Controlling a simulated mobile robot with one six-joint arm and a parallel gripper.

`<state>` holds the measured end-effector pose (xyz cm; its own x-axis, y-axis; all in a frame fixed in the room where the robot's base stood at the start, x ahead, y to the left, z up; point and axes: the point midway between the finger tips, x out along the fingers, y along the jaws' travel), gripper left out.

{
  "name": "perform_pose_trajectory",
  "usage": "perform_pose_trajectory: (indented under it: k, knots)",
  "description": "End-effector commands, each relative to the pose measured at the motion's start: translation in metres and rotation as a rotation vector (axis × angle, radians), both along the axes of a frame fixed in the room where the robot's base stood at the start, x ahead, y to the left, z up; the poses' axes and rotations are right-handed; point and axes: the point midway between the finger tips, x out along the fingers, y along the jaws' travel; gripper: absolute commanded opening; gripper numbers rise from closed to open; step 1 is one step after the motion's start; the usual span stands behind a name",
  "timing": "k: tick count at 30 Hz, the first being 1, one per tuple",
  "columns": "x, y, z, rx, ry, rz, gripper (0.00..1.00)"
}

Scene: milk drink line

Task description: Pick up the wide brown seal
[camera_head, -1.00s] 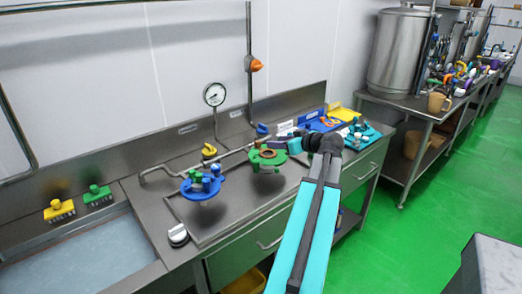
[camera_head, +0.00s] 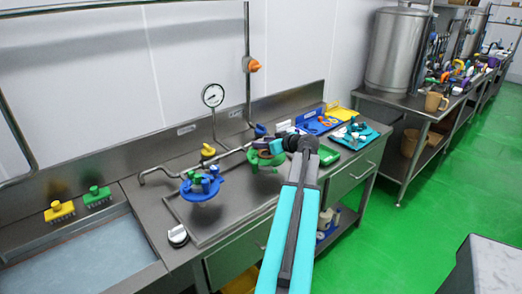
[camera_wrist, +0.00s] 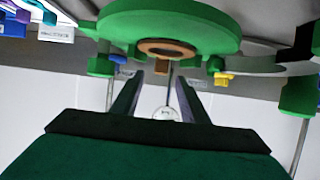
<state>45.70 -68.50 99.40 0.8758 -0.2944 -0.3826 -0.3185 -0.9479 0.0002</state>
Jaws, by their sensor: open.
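The wide brown seal (camera_wrist: 166,48) is a flat brown ring with a hole, lying on a round green plate (camera_wrist: 170,20) in the wrist view. In the head view the green plate (camera_head: 258,166) stands on the steel counter, and my gripper largely hides the seal. My gripper (camera_head: 262,147) is just above the plate, reaching in from the right. In the wrist view the two dark fingers of my gripper (camera_wrist: 162,76) are apart and point toward the seal, with nothing between them. I cannot tell the exact gap to the seal.
A gauge (camera_head: 213,95) and a steel pipe rise behind. A teal tray (camera_head: 355,137) and a blue tray (camera_head: 318,124) lie to the right.

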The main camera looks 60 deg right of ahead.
Motion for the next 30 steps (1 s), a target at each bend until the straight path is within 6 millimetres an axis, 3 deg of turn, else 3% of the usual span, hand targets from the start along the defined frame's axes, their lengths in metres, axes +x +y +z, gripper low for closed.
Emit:
perform_pose_trajectory:
  k: [11,24,30]
  knots:
    - [0.004,-0.001,-0.002,0.002,0.000,0.001,0.41]
    - [0.041,-0.012,-0.021,0.002,0.000,0.004,0.41]
    - [0.045,-0.013,-0.025,0.001,0.001,0.002,0.41]
